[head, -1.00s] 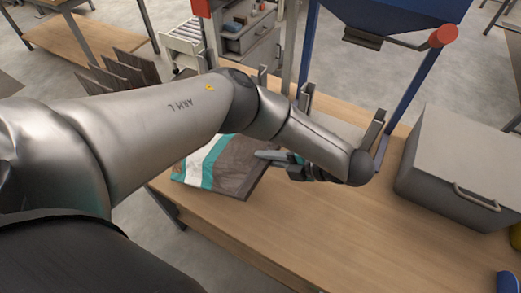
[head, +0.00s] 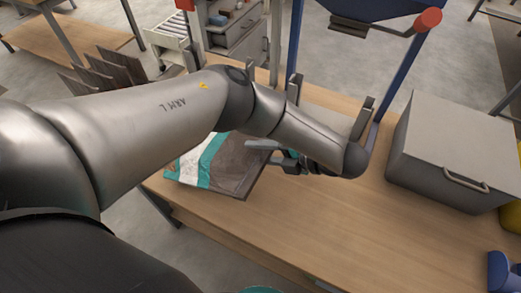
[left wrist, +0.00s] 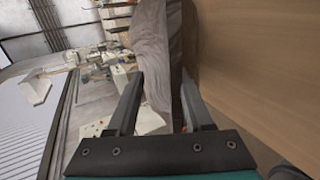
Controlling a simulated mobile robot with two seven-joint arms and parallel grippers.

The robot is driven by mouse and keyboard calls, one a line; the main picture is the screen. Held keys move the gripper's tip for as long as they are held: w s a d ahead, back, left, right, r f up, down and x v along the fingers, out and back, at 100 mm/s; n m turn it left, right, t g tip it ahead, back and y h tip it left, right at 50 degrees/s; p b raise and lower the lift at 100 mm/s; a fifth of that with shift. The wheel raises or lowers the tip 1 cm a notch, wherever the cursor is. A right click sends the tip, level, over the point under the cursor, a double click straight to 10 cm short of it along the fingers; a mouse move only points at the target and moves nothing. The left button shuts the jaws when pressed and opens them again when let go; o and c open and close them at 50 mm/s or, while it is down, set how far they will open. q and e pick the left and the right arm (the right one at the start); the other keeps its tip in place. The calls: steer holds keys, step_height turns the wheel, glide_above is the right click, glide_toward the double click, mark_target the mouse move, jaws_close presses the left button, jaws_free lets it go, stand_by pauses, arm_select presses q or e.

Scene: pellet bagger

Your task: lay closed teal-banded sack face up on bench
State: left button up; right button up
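The sack (head: 235,162) lies at the left end of the wooden bench (head: 300,220). It is grey-brown, with a white panel and teal bands towards its left end. My left arm covers its far part. My left gripper (head: 266,153) is at the sack's right end, with its fingers apart. In the left wrist view the sack (left wrist: 156,45) runs up from between the two open fingers (left wrist: 160,85). I cannot tell whether either finger touches it. Whether the sack's mouth is closed is hidden. My right gripper is not in view.
A grey box with a handle (head: 445,140) stands on the bench at the right. A blue object (head: 500,272) is at the lower right. The blue bagger frame (head: 405,75) rises at the back. The bench middle is clear.

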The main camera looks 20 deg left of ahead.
arm_select(q)
steer(key=shift+f, duration=0.1)
steer(key=shift+d+r, duration=0.35)
steer(key=shift+d, duration=0.1)
steer(key=b+v, duration=0.2)
steer(key=v, duration=1.2)
steer(key=shift+s, duration=0.15)
steer(key=shift+r, duration=0.15)
